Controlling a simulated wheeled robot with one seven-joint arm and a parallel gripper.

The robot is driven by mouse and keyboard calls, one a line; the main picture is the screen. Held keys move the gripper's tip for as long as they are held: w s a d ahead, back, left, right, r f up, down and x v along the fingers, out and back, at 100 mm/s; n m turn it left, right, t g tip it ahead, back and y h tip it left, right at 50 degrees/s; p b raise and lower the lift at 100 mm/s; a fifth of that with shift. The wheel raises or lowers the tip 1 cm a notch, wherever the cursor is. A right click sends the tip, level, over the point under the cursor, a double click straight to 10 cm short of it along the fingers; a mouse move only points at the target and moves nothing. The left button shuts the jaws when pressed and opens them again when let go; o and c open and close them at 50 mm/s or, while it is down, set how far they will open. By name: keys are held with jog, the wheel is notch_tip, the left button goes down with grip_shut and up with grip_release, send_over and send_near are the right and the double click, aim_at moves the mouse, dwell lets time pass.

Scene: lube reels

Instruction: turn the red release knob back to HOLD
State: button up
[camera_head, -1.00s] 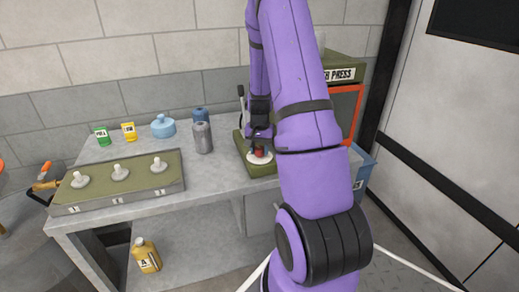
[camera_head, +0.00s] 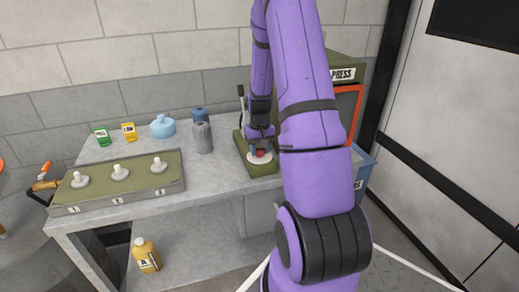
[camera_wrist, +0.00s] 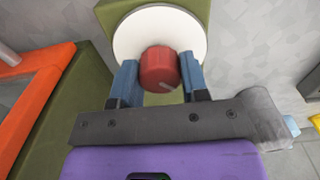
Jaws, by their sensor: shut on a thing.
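The red release knob (camera_wrist: 158,68) sits in the middle of a white round dial (camera_wrist: 126,38) on the green press base (camera_head: 262,170). In the wrist view a pale mark shows on the knob's face near its lower right edge. My gripper (camera_wrist: 160,82) has its blue fingers on either side of the knob and is shut on it. In the head view my gripper (camera_head: 260,148) is over the dial, and the knob (camera_head: 261,153) shows only in part. I cannot read any HOLD lettering on the dial.
A lever (camera_head: 241,105) stands upright behind the knob. A grey canister (camera_head: 202,137) stands to the left on the bench. A green panel with several white knobs (camera_head: 120,172) is at the bench's left. An orange-framed press (camera_head: 347,112) stands to the right.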

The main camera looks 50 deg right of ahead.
aim_at(259, 148)
jog(key=o, duration=0.9)
notch_tip(259, 148, up, 11)
jog(key=shift+f, duration=0.1)
dwell(0.7)
